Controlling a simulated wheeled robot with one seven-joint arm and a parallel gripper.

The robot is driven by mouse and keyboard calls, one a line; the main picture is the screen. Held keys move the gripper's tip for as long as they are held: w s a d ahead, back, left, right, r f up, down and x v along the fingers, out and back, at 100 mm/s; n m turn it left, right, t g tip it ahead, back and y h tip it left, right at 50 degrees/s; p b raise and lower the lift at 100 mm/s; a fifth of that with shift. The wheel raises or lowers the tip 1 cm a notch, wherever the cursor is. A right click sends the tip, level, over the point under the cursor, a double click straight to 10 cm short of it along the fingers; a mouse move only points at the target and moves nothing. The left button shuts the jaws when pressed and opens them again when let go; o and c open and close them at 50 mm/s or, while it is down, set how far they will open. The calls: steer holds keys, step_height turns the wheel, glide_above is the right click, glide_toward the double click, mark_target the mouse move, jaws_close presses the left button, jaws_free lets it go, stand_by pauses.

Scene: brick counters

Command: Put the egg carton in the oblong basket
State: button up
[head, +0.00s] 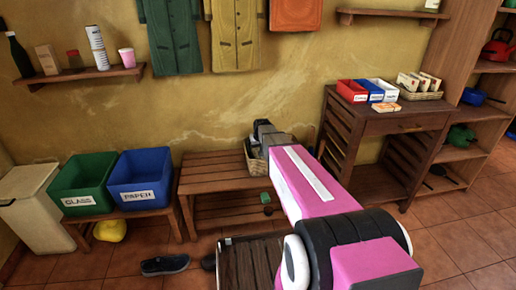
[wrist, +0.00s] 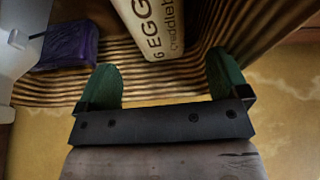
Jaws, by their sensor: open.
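The egg carton (wrist: 152,27), cream with dark "6 EGG" lettering, shows at the top of the wrist view against ribbed brown wicker. It appears to lie inside the basket (wrist: 190,88). In the head view a wicker basket (head: 255,164) stands on the wooden bench, mostly hidden by my arm. My gripper (wrist: 162,68) is open, its two green fingers apart with nothing between them. The carton lies just beyond the fingertips, apart from them. In the head view my gripper (head: 266,132) is over the basket; the carton cannot be seen there.
A purple object (wrist: 68,45) lies by the left finger. The bench (head: 212,180) bears the basket. Green (head: 82,182) and blue (head: 140,178) bins stand to its left. A desk (head: 395,122) at right bears coloured boxes and a wicker tray of small cartons (head: 415,82).

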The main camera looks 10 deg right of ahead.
steer(key=v, duration=1)
steer(key=shift+r, duration=0.2)
steer(key=shift+s+d, duration=0.1)
steer(key=shift+s, duration=0.05)
